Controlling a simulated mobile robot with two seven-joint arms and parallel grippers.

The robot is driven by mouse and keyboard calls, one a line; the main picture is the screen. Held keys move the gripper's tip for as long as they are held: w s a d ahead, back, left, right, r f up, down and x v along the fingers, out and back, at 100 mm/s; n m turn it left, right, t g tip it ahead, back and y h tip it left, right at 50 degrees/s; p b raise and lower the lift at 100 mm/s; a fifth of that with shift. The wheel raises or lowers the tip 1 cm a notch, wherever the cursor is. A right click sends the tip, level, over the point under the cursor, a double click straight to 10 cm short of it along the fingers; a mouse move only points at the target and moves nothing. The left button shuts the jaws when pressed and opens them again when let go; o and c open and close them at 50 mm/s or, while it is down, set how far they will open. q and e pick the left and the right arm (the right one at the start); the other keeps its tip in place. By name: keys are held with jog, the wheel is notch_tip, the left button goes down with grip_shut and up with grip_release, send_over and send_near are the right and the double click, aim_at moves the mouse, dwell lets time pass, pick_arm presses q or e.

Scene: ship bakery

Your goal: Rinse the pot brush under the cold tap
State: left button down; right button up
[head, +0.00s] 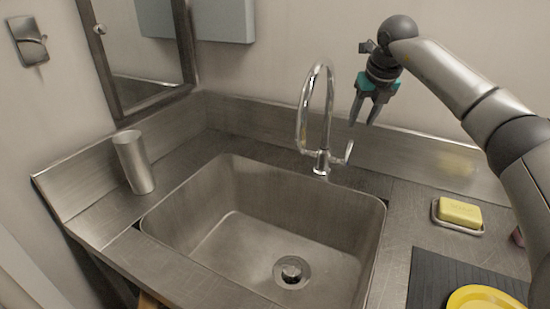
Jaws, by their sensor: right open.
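The chrome tap (318,120) stands behind the steel sink (230,175), with a tall curved spout and a lever (348,152) on its right side. No water shows running from it. My right gripper (363,122) is open and empty, pointing down, just right of the spout and above the lever. I cannot tell whether it touches the lever. The pot brush is not seen in this view. My left gripper is not in view.
A steel cup (134,162) stands on the left counter. A yellow soap bar (460,212) lies in a dish on the right. A dark ribbed mat (430,278) with a yellow round item (485,298) is at lower right. The sink basin is empty.

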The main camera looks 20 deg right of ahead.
aim_at(352, 141)
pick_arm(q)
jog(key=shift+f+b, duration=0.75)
pick_arm(e)
jog(key=x, duration=1.2)
jog(key=shift+c, duration=0.2)
grip_shut()
dwell(0.5)
